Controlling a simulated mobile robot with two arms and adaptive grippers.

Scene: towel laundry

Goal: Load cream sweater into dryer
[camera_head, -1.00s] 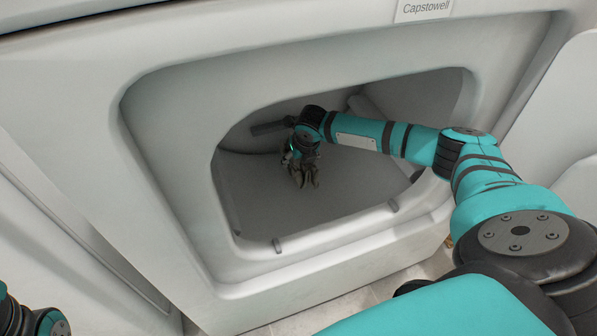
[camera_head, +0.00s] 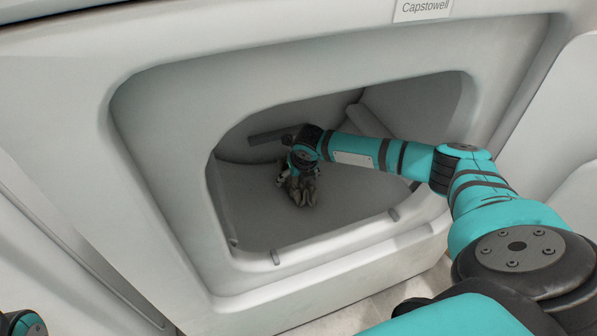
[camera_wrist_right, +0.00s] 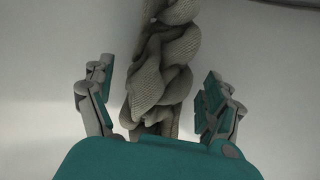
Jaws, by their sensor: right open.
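The dryer (camera_head: 160,130) is open, and my right arm reaches through its opening into the drum (camera_head: 350,195). My right gripper (camera_head: 298,188) is inside the drum with its fingers apart. The cream sweater (camera_head: 305,192) is a small crumpled bundle at the gripper. In the right wrist view, the sweater (camera_wrist_right: 165,75) is a knitted, twisted clump between the open fingers of the right gripper (camera_wrist_right: 155,95), with gaps visible on both sides. Part of it is hidden behind the gripper's palm. My left gripper is not in view.
The dryer's rim surrounds my right arm, with small tabs along its lower edge (camera_head: 275,257). The drum floor around the sweater is clear. A label (camera_head: 422,9) reads Capstowell.

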